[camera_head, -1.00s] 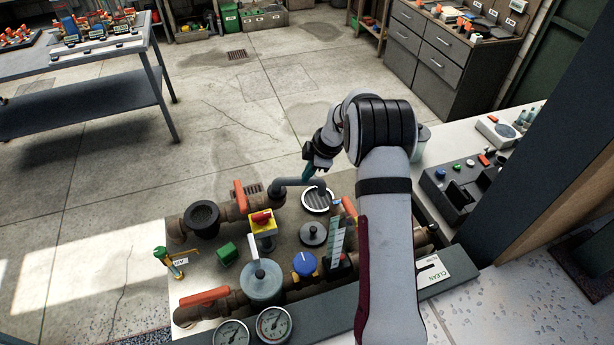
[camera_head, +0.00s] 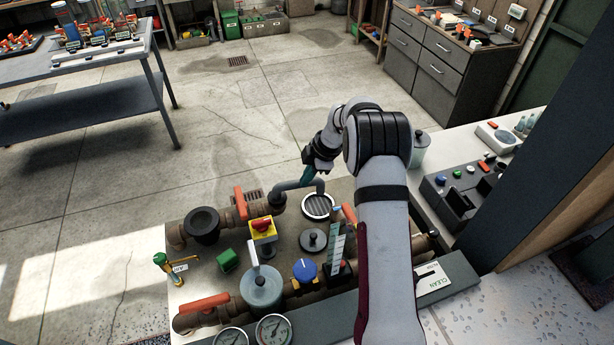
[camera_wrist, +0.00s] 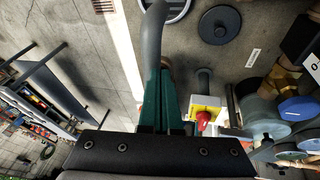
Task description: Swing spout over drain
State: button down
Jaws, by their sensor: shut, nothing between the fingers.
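The grey bent spout (camera_head: 292,186) rises from the brown pipework, and its outlet end is near the far edge of the round grated drain (camera_head: 318,206). In the wrist view the spout (camera_wrist: 154,35) runs up from the fingers, and part of the drain (camera_wrist: 178,6) shows at the top, just right of it. My gripper (camera_head: 305,179) is at the spout's far side in the head view. Its green fingers (camera_wrist: 158,95) are shut with nothing between them, close against the spout; whether they touch it is unclear.
A yellow box with a red knob (camera_head: 263,228), an orange lever (camera_head: 241,203), a black funnel (camera_head: 203,224), a grey lidded canister (camera_head: 262,287) and a blue knob (camera_head: 305,270) crowd the panel. Open concrete floor (camera_head: 200,130) lies beyond.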

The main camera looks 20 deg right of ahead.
jog(key=s+d+r+t, duration=0.1)
jog(key=s+d+r, duration=0.2)
jog(key=s+r, duration=0.6)
jog(key=w+a+f, duration=0.2)
jog(key=w+f, duration=0.6)
jog(key=f, duration=0.1)
jog(key=shift+w+a+f+t, duration=0.2)
jog(key=shift+a+t, duration=0.05)
jog(key=shift+t, duration=0.05)
jog(key=shift+w+d+f, duration=0.1)
jog(key=shift+w+f, duration=0.05)
jog(key=shift+w, duration=0.3)
jog(key=shift+w+d+f, duration=0.1)
jog(key=shift+w, duration=0.3)
